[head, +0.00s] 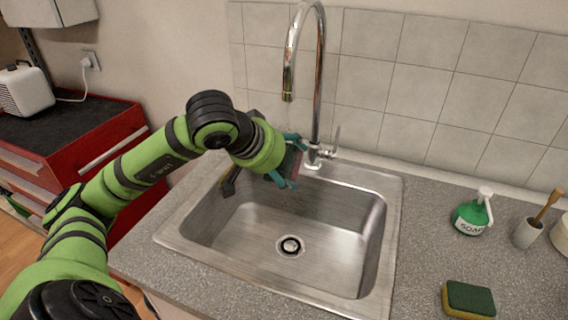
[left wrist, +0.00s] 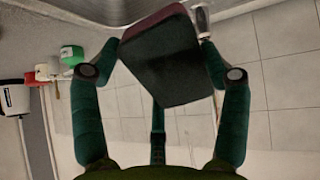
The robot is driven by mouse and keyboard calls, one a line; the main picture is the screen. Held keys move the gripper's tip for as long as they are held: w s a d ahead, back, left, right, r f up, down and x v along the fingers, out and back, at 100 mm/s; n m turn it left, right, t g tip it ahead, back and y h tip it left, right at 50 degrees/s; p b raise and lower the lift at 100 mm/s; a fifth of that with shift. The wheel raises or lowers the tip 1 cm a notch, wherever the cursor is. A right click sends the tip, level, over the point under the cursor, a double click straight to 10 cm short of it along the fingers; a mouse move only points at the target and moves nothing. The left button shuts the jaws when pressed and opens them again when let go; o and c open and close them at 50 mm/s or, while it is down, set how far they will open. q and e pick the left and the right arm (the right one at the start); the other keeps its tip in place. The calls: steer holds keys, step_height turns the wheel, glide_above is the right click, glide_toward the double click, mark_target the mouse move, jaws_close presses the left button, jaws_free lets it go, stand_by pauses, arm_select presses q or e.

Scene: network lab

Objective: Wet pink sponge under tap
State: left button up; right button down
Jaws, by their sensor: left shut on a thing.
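My left gripper (head: 288,164) is shut on the pink sponge (head: 294,163) and holds it over the back left of the sink (head: 378,235). In the left wrist view the sponge (left wrist: 160,60) sits between the two teal fingers, with a dark face towards the camera and a pinkish-red edge. The chrome tap (head: 319,85) stands behind the sink. Its spout end (head: 288,90) hangs above the sponge in the picture; their distance in depth is hard to tell. I make out no water stream. My right gripper is not in view.
A green-and-yellow sponge (head: 468,300) lies on the counter right of the sink. A green soap bottle (head: 470,218) and a brush in a cup (head: 527,233) stand behind it. A red cabinet (head: 115,137) stands at the left. The basin looks empty around its drain (head: 290,246).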

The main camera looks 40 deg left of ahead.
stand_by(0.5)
arm_select(q)
steer(key=shift+s+d+r+p, duration=0.5)
steer(key=shift+s+d+r, duration=0.1)
steer(key=shift+s+r, duration=0.3)
steer(key=shift+s+d+r+p, duration=0.45)
steer(key=shift+s+d+r, duration=0.15)
steer(key=shift+s+r, duration=0.25)
steer(key=shift+s+d+r, duration=0.3)
